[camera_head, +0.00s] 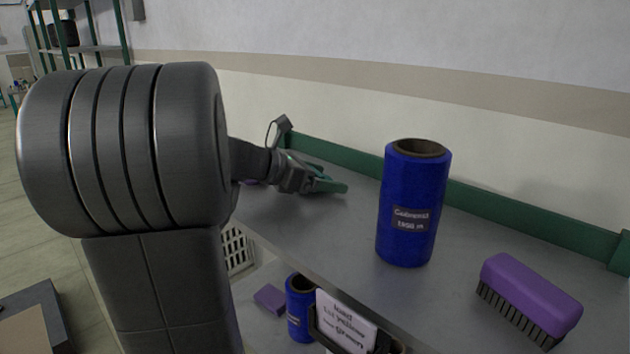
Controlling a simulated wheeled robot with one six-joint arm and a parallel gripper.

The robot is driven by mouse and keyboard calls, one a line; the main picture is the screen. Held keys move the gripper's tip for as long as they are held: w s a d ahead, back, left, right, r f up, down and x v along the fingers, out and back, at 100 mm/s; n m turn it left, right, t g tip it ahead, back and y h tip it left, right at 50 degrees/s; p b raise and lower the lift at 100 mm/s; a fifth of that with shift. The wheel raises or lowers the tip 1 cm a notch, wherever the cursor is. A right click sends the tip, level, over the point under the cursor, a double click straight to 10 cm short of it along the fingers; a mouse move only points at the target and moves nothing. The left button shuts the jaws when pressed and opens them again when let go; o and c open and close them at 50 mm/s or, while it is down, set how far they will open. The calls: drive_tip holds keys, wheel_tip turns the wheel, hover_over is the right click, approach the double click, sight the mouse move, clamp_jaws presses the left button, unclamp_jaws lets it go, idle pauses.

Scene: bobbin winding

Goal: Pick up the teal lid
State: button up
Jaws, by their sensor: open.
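A flat teal-green shape (329,187), which looks like the teal lid, shows low over the grey worktop, right at the tips of my gripper. Its outline is small and partly covered by the gripper. My gripper (316,184) reaches in from the left, low over the worktop's far part. Its jaws are open. I cannot tell whether the fingers touch the lid or are around it. My own large arm link hides the left part of the worktop.
A blue spool (412,205) stands upright on the grey worktop (345,235), right of my gripper. A purple brush (529,297) lies at the front right. A green rail (490,208) runs along the back. Below are another blue spool (299,312), a purple block (270,299) and a sign (345,323).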

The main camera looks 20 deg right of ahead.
drive_tip(key=shift+c, duration=0.2)
drive_tip(key=c, duration=0.9)
